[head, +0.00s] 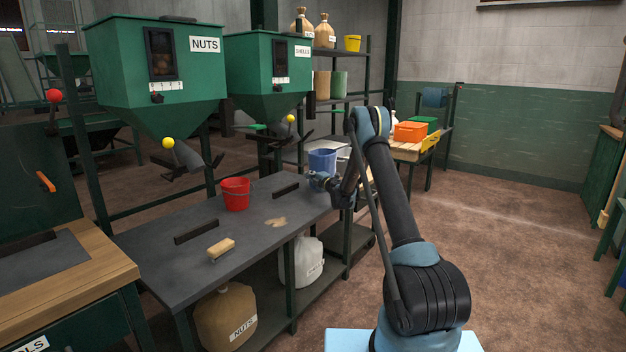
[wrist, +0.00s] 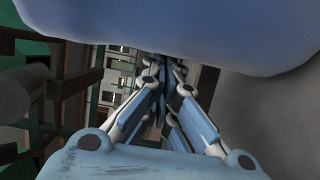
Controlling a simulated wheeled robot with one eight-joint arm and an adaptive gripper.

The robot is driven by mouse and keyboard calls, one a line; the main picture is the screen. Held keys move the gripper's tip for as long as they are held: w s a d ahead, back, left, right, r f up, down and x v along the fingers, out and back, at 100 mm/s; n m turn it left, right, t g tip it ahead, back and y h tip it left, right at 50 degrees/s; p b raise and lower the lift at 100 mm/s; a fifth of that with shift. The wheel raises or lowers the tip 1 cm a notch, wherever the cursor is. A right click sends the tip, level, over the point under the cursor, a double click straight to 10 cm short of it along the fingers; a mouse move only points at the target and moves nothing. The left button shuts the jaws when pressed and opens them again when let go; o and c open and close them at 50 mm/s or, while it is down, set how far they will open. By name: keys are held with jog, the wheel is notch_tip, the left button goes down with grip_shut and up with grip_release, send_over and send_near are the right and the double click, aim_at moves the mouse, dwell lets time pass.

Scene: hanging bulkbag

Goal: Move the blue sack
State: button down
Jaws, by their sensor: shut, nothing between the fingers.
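My gripper (head: 316,180) is low over the far right end of the grey bench, with its fingers closed and empty. In the wrist view the closed fingers (wrist: 165,80) point away from me. A smooth, rounded blue surface (wrist: 190,28) fills the top of the wrist view, just above the fingers. I cannot tell whether it is the blue sack. In the head view a blue container-like thing (head: 322,160) stands right behind my gripper, partly hidden by it. A smaller blue thing (head: 433,97) hangs on a dark frame farther back. No sack shape is clear on either.
The grey bench (head: 150,258) holds a red bucket (head: 236,193) and a brush (head: 221,248). Green hoppers (head: 160,75) stand behind it. Sacks (head: 226,316) lie on its lower shelf. An orange bin (head: 410,131) is on a wooden table. The floor at right is free.

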jog(key=s+d, duration=0.3)
jog(key=s, duration=0.8)
jog(key=s+d+r+m+t+h, duration=0.3)
jog(key=d+r+m+h, duration=0.5)
jog(key=d+r, duration=0.75)
jog(key=s+d+r+m+g+h, duration=0.1)
jog(key=s+d+r+m+h, duration=0.2)
jog(key=s+d+r+m, duration=0.25)
jog(key=s+d+r+m+g+h, duration=0.2)
jog(key=s+d+m+h, duration=0.15)
jog(key=s+d, duration=0.35)
jog(key=s+d+f+m+g, duration=0.2)
jog(key=s+f+m+g, duration=0.15)
jog(key=s, duration=0.95)
jog(key=s+d+f+m+g, duration=0.2)
jog(key=s+f+g, duration=0.15)
jog(key=s, duration=0.95)
jog(key=s+a+f+g+y, duration=0.1)
jog(key=s+f, duration=0.3)
jog(key=s, duration=0.5)
jog(key=s+a+f+m+g+y, duration=0.1)
jog(key=s+f, duration=0.3)
jog(key=s, duration=0.5)
jog(key=s+a+f+m+g+y, duration=0.1)
jog(key=s+a+f+g+y, duration=0.1)
jog(key=s, duration=0.6)
notch_tip(320, 180, down, 3)
jog(key=shift+s+a+r+g, duration=0.15)
jog(key=shift+s+a+g, duration=0.25)
jog(key=shift+a+g, duration=0.25)
